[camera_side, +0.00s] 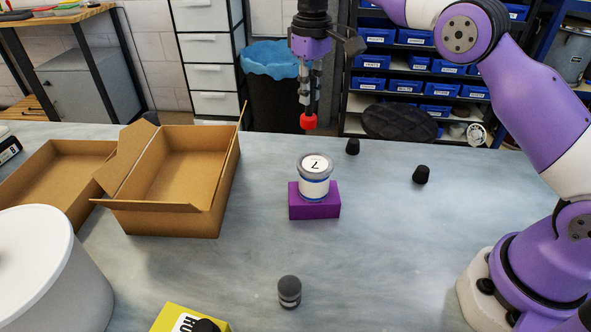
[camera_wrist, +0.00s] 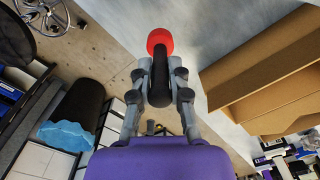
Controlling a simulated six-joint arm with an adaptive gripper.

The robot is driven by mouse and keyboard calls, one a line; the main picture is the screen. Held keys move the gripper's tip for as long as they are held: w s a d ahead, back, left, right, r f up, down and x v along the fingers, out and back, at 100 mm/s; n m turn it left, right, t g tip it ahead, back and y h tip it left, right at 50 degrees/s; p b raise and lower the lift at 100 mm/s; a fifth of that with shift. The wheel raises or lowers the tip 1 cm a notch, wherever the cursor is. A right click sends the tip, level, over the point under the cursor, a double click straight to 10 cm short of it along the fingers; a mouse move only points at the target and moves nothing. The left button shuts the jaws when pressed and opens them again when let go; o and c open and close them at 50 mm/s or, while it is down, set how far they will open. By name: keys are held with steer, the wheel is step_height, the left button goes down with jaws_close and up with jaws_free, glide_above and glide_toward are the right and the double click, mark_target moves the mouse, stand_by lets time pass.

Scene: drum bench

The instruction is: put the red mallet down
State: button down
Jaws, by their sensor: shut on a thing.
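My gripper (camera_side: 310,88) is shut on the black handle of the red mallet (camera_side: 309,122) and holds it above the far part of the bench, with the red head pointing down. In the wrist view my gripper (camera_wrist: 160,88) has its fingers on both sides of the dark handle, and the red mallet (camera_wrist: 160,39) head sticks out beyond the fingertips. The mallet hangs free in the side view, touching nothing but my gripper. A white tub marked 7 (camera_side: 315,178) stands on a purple block (camera_side: 314,208) nearer the camera.
An open cardboard box (camera_side: 175,222) stands on the left of the grey bench (camera_side: 400,255). A white drum (camera_side: 45,275) is at the front left. A dark knob-like thing (camera_side: 289,290) stands at the front; small black pieces (camera_side: 421,175) lie at the right.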

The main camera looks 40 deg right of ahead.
mark_target(309, 115)
step_height(309, 115, down, 8)
steer(key=shift+f, duration=0.2)
steer(key=shift+f, duration=0.15)
steer(key=c, duration=0.8)
jaws_free()
steer(key=shift+c, duration=0.2)
